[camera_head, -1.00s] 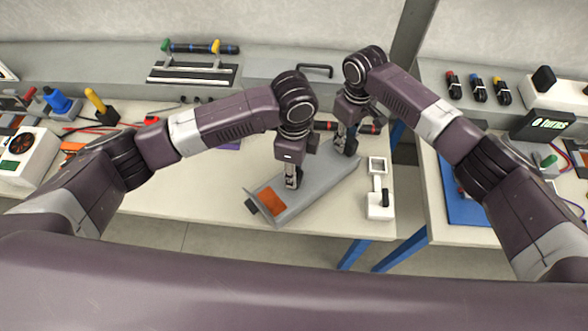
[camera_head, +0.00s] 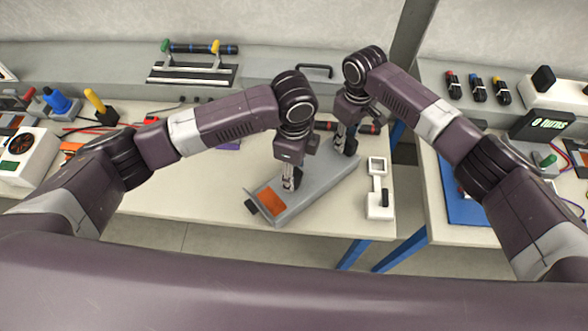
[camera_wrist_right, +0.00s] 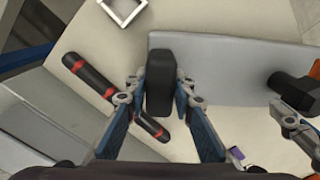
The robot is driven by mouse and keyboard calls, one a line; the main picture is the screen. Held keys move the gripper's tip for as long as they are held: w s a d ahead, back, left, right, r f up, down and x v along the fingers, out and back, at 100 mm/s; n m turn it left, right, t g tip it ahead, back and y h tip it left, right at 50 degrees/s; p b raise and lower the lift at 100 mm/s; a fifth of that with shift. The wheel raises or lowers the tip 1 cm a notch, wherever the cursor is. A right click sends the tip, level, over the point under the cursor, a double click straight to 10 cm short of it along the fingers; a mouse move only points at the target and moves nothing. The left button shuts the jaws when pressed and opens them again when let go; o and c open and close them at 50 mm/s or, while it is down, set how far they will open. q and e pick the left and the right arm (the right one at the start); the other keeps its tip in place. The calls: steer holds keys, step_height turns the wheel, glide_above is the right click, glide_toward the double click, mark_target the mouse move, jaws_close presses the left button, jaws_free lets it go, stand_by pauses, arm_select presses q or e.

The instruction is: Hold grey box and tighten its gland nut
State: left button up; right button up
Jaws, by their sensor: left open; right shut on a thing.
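The grey box (camera_head: 325,188) lies slantwise near the table's front edge, with an orange patch (camera_head: 272,201) at its near end. A second black fitting (camera_wrist_right: 295,88) sits at the near end.
A red and black cylinder (camera_wrist_right: 88,75) lies close to my right gripper. A white stand-like device (camera_head: 379,203) is right of the box. A display (camera_head: 541,125) on the right table reads "0 TURNS". A gap separates the two tables.

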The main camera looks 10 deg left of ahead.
arm_select(q)
steer(key=shift+r, duration=0.1)
step_height(320, 180, up, 12)
stand_by(0.5)
stand_by(0.5)
step_height(320, 180, down, 12)
steer(key=n, duration=1.2)
steer(key=shift+f, duration=0.2)
